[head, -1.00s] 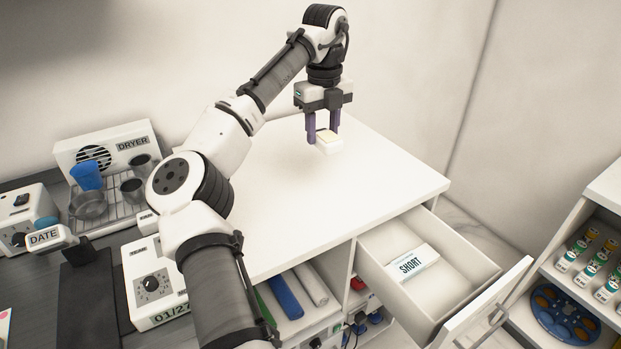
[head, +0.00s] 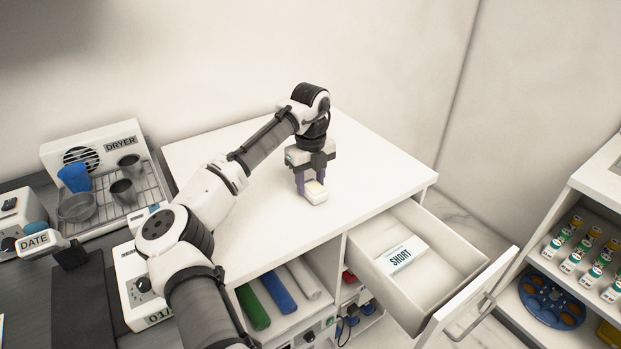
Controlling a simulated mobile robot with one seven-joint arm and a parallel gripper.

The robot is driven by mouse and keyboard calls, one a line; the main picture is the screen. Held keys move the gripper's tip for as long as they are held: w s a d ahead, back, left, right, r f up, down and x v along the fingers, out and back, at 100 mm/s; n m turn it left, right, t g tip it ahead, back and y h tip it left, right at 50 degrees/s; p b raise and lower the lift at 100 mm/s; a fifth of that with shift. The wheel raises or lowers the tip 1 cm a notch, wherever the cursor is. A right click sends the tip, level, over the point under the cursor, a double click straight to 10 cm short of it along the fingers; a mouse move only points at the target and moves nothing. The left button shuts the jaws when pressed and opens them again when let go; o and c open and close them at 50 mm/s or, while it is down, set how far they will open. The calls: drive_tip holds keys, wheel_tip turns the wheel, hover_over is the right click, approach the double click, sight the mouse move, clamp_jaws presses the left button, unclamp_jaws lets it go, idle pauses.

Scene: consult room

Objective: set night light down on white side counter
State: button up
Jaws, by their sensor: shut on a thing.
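The night light (head: 315,193) is a small white block with a pale yellow top. My gripper (head: 312,188) is shut on it, with a purple finger on each side. The night light is low over the white side counter (head: 375,180), near the middle of its top. I cannot tell whether its underside touches the surface. The fingers hide part of its sides.
A drawer (head: 440,285) stands open at the counter's right front, with a box marked SHORT (head: 402,255) inside. A dryer (head: 95,155) with cups on a rack stands at the left. The counter top around my gripper is clear. A shelf (head: 590,230) with vials is at the right.

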sight(311, 184)
drive_tip(key=shift+f, duration=0.1)
drive_tip(key=o, duration=1)
wheel_tip(311, 184, up, 12)
drive_tip(key=shift+r+b, duration=0.15)
drive_tip(key=shift+b, duration=0.45)
